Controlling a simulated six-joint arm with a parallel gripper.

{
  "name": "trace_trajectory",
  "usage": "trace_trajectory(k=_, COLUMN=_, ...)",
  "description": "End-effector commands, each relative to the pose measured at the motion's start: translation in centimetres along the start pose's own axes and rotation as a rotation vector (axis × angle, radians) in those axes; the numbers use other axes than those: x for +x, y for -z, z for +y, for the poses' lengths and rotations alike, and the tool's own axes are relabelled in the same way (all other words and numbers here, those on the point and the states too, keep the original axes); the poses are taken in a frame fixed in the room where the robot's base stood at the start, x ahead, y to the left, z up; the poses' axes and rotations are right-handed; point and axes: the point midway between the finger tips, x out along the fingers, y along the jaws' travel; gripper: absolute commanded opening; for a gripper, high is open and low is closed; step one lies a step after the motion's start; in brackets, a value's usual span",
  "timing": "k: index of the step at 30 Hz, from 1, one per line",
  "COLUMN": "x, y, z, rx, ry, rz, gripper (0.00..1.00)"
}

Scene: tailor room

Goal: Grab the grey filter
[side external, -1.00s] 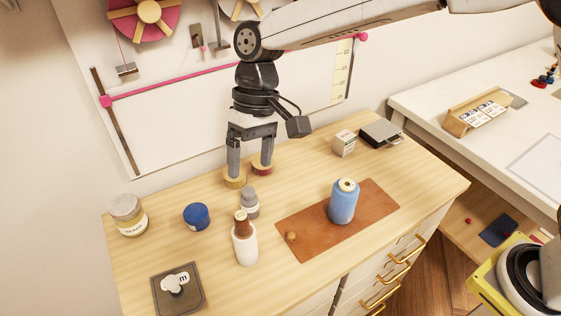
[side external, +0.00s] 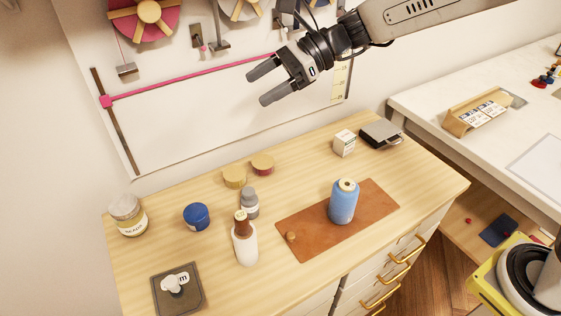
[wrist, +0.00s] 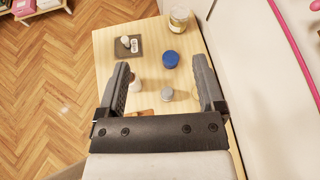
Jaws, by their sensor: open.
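No object is plainly a grey filter, and I cannot tell which one the task means. A small grey container (side external: 250,203) stands upright near the table's middle, behind a white bottle with a brown neck (side external: 245,243). In the wrist view the grey container (wrist: 166,94) shows between my fingers, farther below. A dark grey square pad (side external: 194,299) lies at the front left with a white item on it. A dark flat box (side external: 380,134) lies at the back right. My gripper (side external: 258,90) is open and empty, high above the table, pointing left.
A blue jar (side external: 197,217) and a clear jar (side external: 128,215) stand at the left. Two round discs lie behind the grey container: a yellow one (side external: 234,177) and a red-sided one (side external: 262,164). A blue spool (side external: 343,203) stands on a brown mat (side external: 300,247).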

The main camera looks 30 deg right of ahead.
Motion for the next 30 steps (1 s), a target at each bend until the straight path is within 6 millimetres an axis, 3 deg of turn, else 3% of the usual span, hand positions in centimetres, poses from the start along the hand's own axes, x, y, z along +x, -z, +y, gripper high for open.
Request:
trace_trajectory(k=5, x=-1.5, y=-0.1, z=-1.2, rx=0.150, ry=0.076, rz=-0.055, gripper=0.87)
trace_trajectory(k=14, x=1.4, y=5.4, z=-0.4, rx=0.141, ry=0.066, rz=-0.047, gripper=0.87)
trace_trajectory(k=20, x=3.5, y=9.7, z=0.1, rx=0.143, ry=0.064, rz=-0.046, gripper=0.87)
trace_trajectory(k=30, x=7.7, y=18.6, z=1.1, rx=0.140, ry=0.064, rz=-0.046, gripper=0.87)
